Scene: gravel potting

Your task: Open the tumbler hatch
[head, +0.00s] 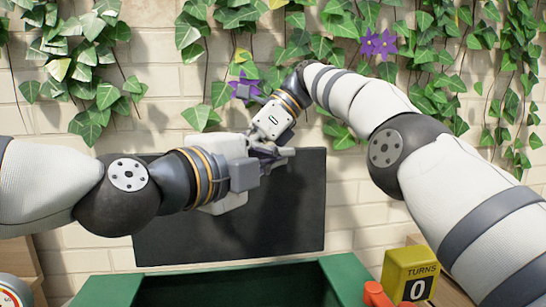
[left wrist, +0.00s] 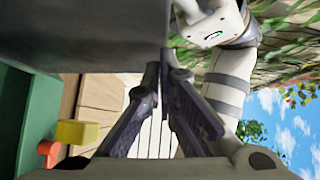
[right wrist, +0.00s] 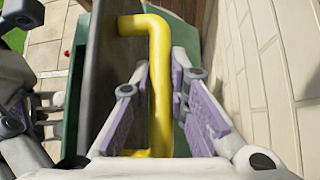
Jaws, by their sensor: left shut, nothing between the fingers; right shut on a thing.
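The dark hatch panel (head: 285,215) stands raised and roughly upright behind the opening of the green tumbler (head: 110,290). Its yellow handle (right wrist: 160,75) shows in the right wrist view on the side facing the wall and is hidden in the head view. My right gripper (right wrist: 152,85) is shut on the handle, one finger on each side. My left gripper (left wrist: 165,72) is shut and empty near the panel's upper edge; in the left wrist view the panel (left wrist: 80,30) fills the upper left. In the head view the two grippers overlap, hiding the right fingertips.
A yellow turns counter (head: 410,272) reading 0 and an orange part (head: 376,294) are at the tumbler's right. A gauge (head: 12,290) shows at bottom left. A brick wall (head: 380,200) with ivy stands close behind the panel. My arms are close together.

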